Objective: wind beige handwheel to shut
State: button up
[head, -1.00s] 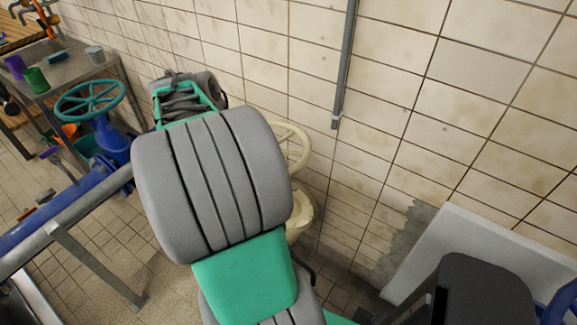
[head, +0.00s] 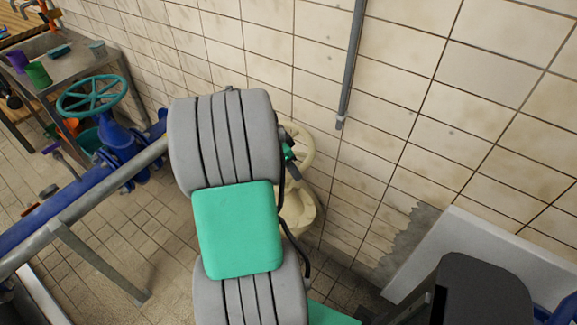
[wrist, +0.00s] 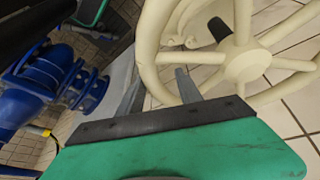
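The beige handwheel (head: 305,145) stands close to the tiled wall in the head view, partly hidden behind my arm. Its beige valve body (head: 299,213) shows below it. In the wrist view the handwheel (wrist: 247,64) fills the upper right, with its hub, spokes and thick rim visible. My gripper (wrist: 158,90) is open there, its two grey fingers apart. The rim's lower left part appears between the fingertips; I cannot tell whether they touch it. In the head view my gripper is mostly hidden by my arm.
A teal handwheel (head: 92,95) on a blue valve and pipe stands at left. A metal table (head: 75,68) with cups is behind it. A grey vertical pipe (head: 352,60) runs down the wall. A white panel (head: 455,235) leans at lower right.

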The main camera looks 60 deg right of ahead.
jog(key=shift+s+a+r, duration=0.35)
jog(key=shift+a, duration=0.1)
jog(key=c, duration=0.4)
jog(key=shift+f, duration=0.1)
grip_shut()
jog(key=shift+f, duration=0.15)
